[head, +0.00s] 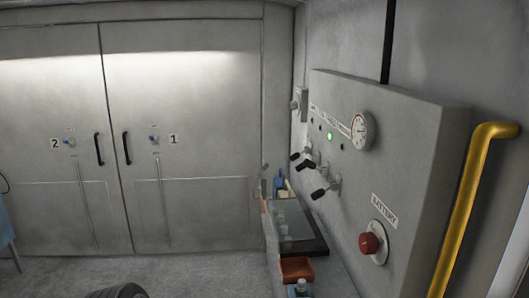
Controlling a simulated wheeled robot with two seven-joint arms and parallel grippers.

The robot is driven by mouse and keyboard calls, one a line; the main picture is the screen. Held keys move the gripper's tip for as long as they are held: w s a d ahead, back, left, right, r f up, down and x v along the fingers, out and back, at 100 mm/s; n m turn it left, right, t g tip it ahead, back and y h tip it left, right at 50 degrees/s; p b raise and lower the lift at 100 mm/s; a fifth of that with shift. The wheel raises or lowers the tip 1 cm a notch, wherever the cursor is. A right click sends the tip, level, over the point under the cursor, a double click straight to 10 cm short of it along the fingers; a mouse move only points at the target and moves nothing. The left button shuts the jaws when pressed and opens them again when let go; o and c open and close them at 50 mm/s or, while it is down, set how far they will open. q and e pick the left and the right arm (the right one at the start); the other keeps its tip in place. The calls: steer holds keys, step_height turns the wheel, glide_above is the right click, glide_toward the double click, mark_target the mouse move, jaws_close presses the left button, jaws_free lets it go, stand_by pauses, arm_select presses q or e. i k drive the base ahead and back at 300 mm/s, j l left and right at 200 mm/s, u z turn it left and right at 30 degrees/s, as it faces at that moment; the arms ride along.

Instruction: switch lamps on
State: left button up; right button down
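A grey control panel (420,150) is mounted on the right wall. A small green light (330,136) glows on it, beside darker round spots. Below are several black-handled levers or valves, one of them lowest (320,193). A small switch-like box (299,102) is on the wall past the panel's far edge; its setting is too small to tell. No lamp body is clearly in view, but bright bands of light (180,65) lie across the upper doors. Neither of my grippers is in view.
Double doors (185,120) marked 1 and 2 are closed at the back. A round gauge (362,131), a red battery knob (369,243) and a yellow pipe (468,210) are at right. A bench with an orange tray (297,268) runs below.

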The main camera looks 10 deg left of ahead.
mark_target(295, 156)
steer(key=j, duration=0.25)
steer(key=z, duration=0.75)
steer(key=i+j+z, duration=0.1)
steer(key=j+z, duration=1.2)
steer(key=k+j+z, duration=0.1)
steer(key=j, duration=0.35)
steer(key=k+j, duration=0.2)
steer(key=j, duration=0.25)
steer(key=k+j+z, duration=0.15)
steer(key=j, duration=0.25)
steer(key=k+j+z, duration=0.1)
steer(key=j, duration=0.35)
steer(key=k+j, duration=0.25)
steer(key=j, duration=0.15)
steer(key=k+j+z, duration=0.15)
steer(key=j, duration=0.25)
